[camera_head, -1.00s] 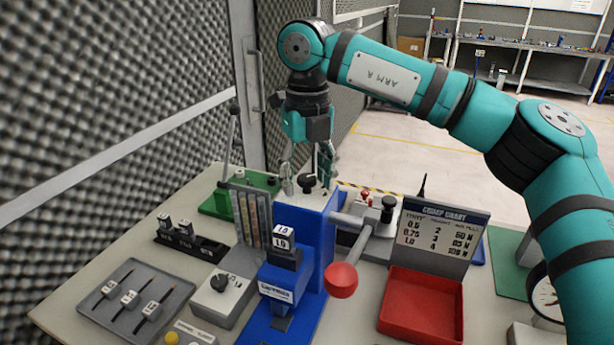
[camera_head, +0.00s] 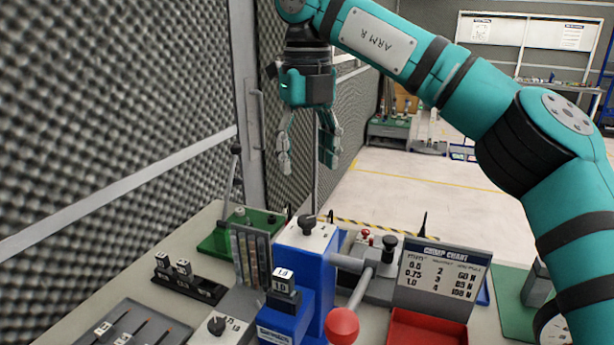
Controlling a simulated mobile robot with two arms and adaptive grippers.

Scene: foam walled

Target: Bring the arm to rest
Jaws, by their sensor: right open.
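My right arm (camera_head: 530,140), teal and black and marked "ARM R", comes in from the right edge and bends over the bench. Its gripper (camera_head: 308,155) hangs straight down with the fingers apart and nothing between them. It is in the air above and behind the blue press (camera_head: 307,262), clear of the black knob (camera_head: 307,224) on the press top. My left gripper is not in view.
The press has a lever with a red ball (camera_head: 342,326) at the front. A crimp chart (camera_head: 443,272) stands behind a red tray (camera_head: 425,328). A green-based device (camera_head: 240,232) stands at left, near the foam wall (camera_head: 110,110). Open floor (camera_head: 430,190) lies beyond the bench.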

